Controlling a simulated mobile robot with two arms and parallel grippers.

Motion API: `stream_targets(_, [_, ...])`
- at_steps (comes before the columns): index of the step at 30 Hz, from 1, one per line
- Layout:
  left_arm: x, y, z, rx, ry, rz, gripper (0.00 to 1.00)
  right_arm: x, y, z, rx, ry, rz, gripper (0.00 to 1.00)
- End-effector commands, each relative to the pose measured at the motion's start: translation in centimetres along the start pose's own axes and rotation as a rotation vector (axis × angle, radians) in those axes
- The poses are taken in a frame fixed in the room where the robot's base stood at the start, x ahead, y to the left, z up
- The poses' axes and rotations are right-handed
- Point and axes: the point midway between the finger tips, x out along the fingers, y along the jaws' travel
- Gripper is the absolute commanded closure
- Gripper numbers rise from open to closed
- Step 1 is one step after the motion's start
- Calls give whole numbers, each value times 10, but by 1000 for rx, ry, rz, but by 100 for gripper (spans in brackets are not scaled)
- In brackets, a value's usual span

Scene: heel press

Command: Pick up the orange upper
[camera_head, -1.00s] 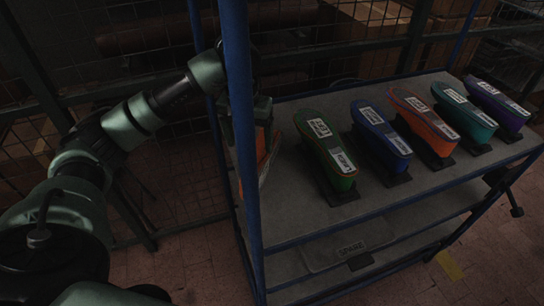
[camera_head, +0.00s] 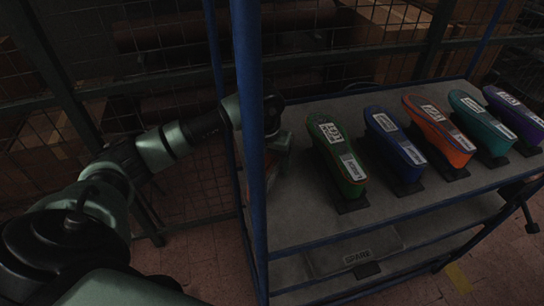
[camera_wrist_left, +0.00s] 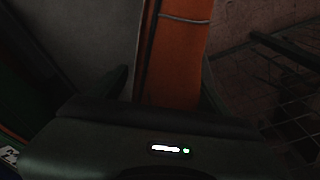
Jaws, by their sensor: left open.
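An orange upper (camera_wrist_left: 178,55) stands at the left end of the shelf top and fills the middle of the left wrist view. In the head view only a dim orange part of it (camera_head: 271,166) shows, behind the blue post and below my left gripper (camera_head: 276,145). In the left wrist view my left gripper (camera_wrist_left: 165,90) is open, with one finger on each side of the orange upper. I cannot tell whether either finger touches it. Another orange upper (camera_head: 438,130) stands in the row on the shelf. My right gripper is not in view.
A green upper (camera_head: 337,160), a blue one (camera_head: 395,145), a teal one (camera_head: 480,122) and a purple one (camera_head: 516,110) stand labelled on the grey shelf top (camera_head: 300,205). A blue post (camera_head: 250,150) rises close beside my left arm. Wire mesh fencing stands behind.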

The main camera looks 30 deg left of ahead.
Motion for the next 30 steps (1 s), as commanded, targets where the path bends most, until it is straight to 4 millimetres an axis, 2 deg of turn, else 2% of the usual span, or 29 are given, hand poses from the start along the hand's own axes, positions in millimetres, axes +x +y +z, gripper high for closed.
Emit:
stream_targets(6, [2, 0, 0, 0, 1, 0, 23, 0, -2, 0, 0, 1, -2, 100])
stream_targets(7, [2, 0, 0, 0, 1, 0, 26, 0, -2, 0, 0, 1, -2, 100])
stream_targets(15, [1, 0, 0, 0, 2, 1, 100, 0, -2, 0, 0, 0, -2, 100])
stream_targets(24, [-1, 0, -1, 0, 3, 1, 100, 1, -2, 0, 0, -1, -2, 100])
stream_targets(30, [-21, 0, -5, 1, 7, 3, 100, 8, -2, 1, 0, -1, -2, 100])
